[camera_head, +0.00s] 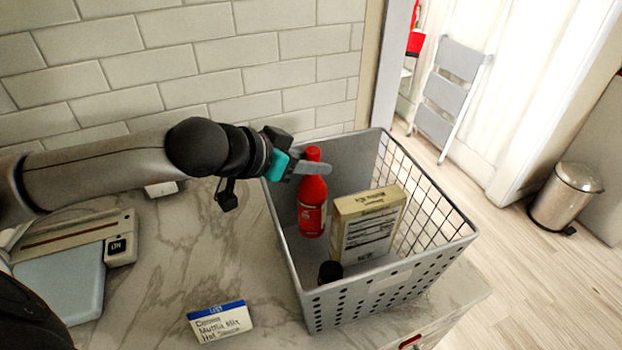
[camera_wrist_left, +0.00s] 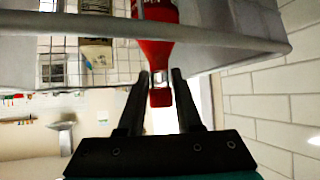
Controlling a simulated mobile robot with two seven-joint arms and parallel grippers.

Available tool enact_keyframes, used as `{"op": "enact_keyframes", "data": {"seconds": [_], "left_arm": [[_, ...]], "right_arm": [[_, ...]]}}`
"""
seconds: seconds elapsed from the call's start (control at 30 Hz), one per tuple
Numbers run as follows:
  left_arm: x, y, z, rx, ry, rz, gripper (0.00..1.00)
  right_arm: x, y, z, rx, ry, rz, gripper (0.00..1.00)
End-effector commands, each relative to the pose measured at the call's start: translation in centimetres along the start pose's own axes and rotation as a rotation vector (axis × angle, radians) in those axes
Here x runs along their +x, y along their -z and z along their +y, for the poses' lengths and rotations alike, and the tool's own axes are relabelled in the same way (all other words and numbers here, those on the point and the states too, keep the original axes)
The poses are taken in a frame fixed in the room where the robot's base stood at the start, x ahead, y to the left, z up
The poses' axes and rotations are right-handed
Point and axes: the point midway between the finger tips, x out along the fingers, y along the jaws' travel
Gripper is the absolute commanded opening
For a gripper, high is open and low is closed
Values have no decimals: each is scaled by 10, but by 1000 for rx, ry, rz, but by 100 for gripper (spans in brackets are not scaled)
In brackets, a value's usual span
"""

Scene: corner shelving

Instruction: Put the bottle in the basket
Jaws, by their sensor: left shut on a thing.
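A red bottle (camera_head: 312,200) hangs upright inside the grey basket (camera_head: 400,288), near its left back side. My left gripper (camera_head: 312,168) is shut on the bottle's neck from the left. In the left wrist view the two fingers (camera_wrist_left: 159,95) close around the neck below the red cap, and the red bottle (camera_wrist_left: 155,50) extends over the basket rim (camera_wrist_left: 230,42). I cannot tell whether the bottle's base touches the basket floor. My right gripper is not in view.
A yellowish box (camera_head: 368,228) stands in the basket, right of the bottle. A small dark-capped item (camera_head: 330,272) is at the basket's front left. A list card (camera_head: 220,321) and a scale (camera_head: 70,270) are on the marble counter.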

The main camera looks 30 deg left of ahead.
Motion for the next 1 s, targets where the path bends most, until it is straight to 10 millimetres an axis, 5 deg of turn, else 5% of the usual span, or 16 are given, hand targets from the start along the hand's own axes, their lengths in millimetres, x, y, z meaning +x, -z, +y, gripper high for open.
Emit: {"op": "enact_keyframes", "data": {"seconds": [0.3, 0.73, 0.77, 1.0], "left_arm": [[20, -29, 1, 0, -2, 3, 0], [23, -33, 0, 3, -1, 5, 0], [23, -35, 0, 0, -1, -1, 35], [23, -34, 0, 0, -1, -1, 62]], "right_arm": [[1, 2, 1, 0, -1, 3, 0], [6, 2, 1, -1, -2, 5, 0], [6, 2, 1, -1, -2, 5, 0], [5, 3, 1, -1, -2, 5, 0]]}}
